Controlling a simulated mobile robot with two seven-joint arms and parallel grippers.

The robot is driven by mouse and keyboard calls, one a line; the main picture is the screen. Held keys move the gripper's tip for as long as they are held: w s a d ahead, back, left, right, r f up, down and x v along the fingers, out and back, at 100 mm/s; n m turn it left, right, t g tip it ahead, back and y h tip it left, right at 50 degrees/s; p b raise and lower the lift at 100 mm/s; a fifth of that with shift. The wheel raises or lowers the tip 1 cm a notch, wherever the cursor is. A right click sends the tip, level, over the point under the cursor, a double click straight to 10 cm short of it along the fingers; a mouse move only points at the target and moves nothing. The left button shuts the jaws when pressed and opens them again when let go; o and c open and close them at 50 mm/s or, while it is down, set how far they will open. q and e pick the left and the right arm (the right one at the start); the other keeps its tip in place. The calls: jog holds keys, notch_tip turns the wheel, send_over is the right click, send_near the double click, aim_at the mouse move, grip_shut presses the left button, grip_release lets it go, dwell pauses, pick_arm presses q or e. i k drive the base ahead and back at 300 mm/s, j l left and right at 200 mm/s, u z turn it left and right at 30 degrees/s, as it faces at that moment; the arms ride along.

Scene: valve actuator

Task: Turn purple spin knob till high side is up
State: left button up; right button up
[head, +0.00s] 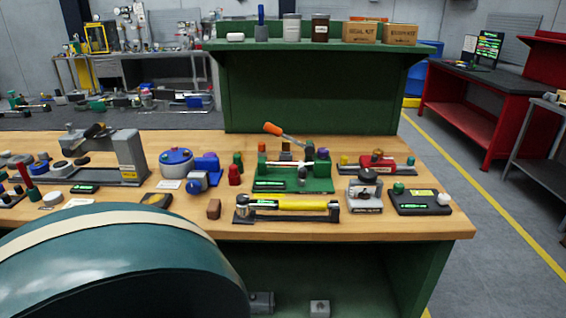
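No knob in the head view is clearly the purple spin knob. A small blue-purple part (207,161) sits on the workbench (440,226), left of the middle, with a light grey body and a round blue knob (194,187) below it. It is too small to tell which side is high or whether it can spin. To its left is a grey round housing with a blue top (176,156). Neither of my grippers is in view.
A large teal rounded shape with a cream band (110,250) hides the bench's front left. A green fixture with an orange-handled lever (272,129) and a yellow-handled tool (300,205) are right of the blue parts. A green shelf (310,90) stands behind.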

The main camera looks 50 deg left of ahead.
aim_at(323, 153)
jog(key=j+u, duration=0.1)
jog(key=u, duration=0.35)
jog(key=j+u, duration=0.1)
jog(key=u, duration=0.3)
jog(key=i+j+u, duration=0.1)
jog(key=u, duration=0.75)
jog(key=i+j, duration=0.05)
